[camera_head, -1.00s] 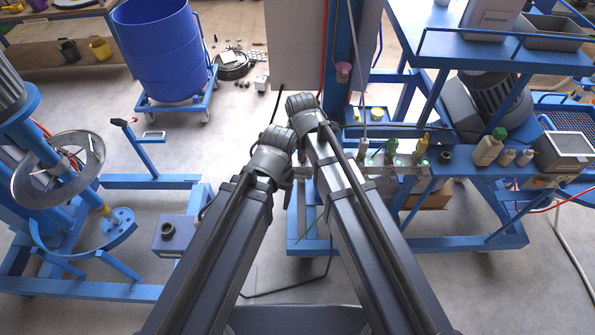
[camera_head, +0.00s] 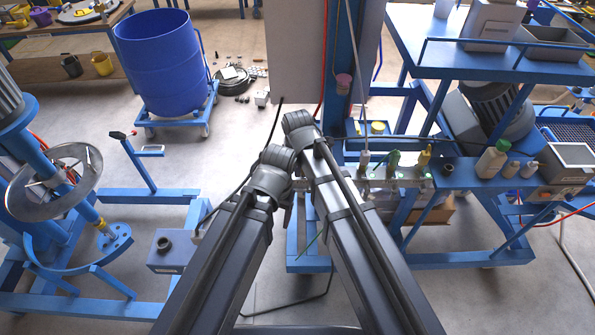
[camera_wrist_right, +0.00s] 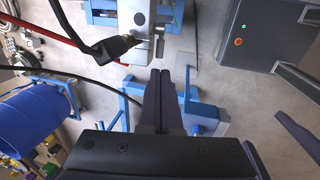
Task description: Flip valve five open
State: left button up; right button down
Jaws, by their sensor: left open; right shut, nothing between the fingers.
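A silver manifold block (camera_head: 385,182) sits on the blue frame right of my arms, with a white-topped fitting (camera_head: 364,160), a green one (camera_head: 393,160) and a yellow one (camera_head: 425,156) along it. I cannot tell which valve is number five; my arms may hide part of the row. My left gripper (camera_head: 287,198) is mostly hidden under its wrist, left of the manifold. My right gripper is hidden by its own arm in the head view. The right wrist view shows its fingers (camera_wrist_right: 160,74) shut and empty, below a silver block (camera_wrist_right: 136,18), apart from it.
A blue drum (camera_head: 165,62) stands on a trolley at the back left. A mixer frame (camera_head: 120,196) is at the left. Bottles (camera_head: 491,160) stand on the right shelf.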

aim_at(299, 189)
jog(key=f+b, duration=0.3)
jog(key=w+f+b, duration=0.1)
jog(key=f+b, duration=0.2)
jog(key=f, duration=0.1)
jog(key=w+f+b, duration=0.1)
jog(key=f+b, duration=0.3)
jog(key=shift+w, duration=0.1)
pick_arm(q)
notch_tip(299, 189, down, 11)
pick_arm(e)
jog(key=shift+r, duration=0.1)
pick_arm(q)
jog(key=shift+a, duration=0.1)
pick_arm(e)
jog(key=shift+d, duration=0.15)
